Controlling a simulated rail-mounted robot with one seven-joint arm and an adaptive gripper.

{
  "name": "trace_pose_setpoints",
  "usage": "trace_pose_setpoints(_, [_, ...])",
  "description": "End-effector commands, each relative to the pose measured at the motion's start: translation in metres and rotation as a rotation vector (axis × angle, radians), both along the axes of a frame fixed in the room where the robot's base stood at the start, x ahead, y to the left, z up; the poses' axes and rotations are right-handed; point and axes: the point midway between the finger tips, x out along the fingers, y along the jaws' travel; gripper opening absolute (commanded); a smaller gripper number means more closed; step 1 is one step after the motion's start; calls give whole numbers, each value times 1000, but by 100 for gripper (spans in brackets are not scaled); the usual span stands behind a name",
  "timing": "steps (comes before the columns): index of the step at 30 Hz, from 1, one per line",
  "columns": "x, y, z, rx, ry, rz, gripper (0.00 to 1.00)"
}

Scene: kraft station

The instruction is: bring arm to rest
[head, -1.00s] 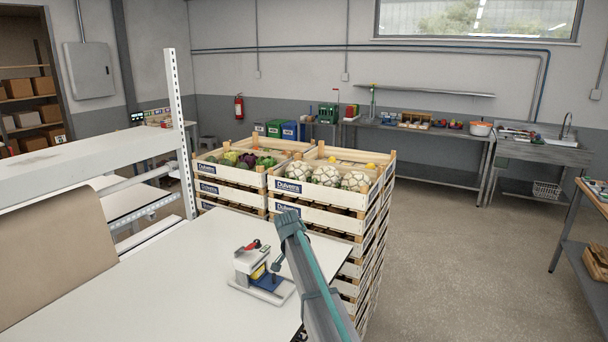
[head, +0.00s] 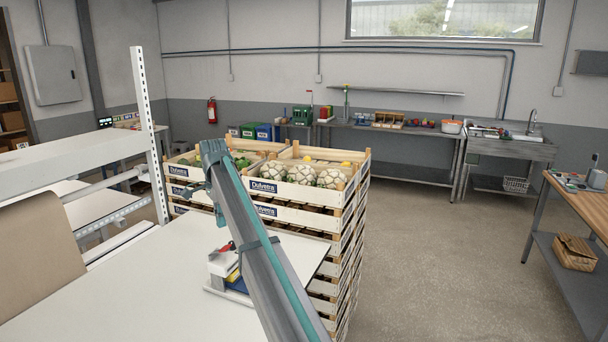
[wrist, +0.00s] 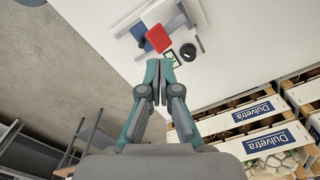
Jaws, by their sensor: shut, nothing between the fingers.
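My gripper (wrist: 161,66) is shut and empty in the wrist view, its two teal-grey fingers together. It points down over the white worktable (head: 110,290). In the head view my arm rises from the bottom edge across the table, and the gripper (head: 220,217) hangs small and partly hidden at its far end. A small device (head: 219,265) with a red handle, white body and blue base stands on the table below; my arm covers its right side. In the wrist view its red part (wrist: 172,28) lies just beyond the fingertips, apart from them.
Stacked wooden crates (head: 312,222) with vegetables stand just behind and right of the table, close to my arm. A white shelf frame (head: 150,135) rises at the left. A wooden-topped bench (head: 585,205) stands at the right. Open floor (head: 440,250) lies between.

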Motion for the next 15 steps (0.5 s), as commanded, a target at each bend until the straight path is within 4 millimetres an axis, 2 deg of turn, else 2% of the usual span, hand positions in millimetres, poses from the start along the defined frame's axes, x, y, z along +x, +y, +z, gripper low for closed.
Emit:
trace_pose_setpoints(9, [0,-1,-37,0,-1,1,0])
trace_pose_setpoints(15, [0,-1,-53,-1,-1,1,0])
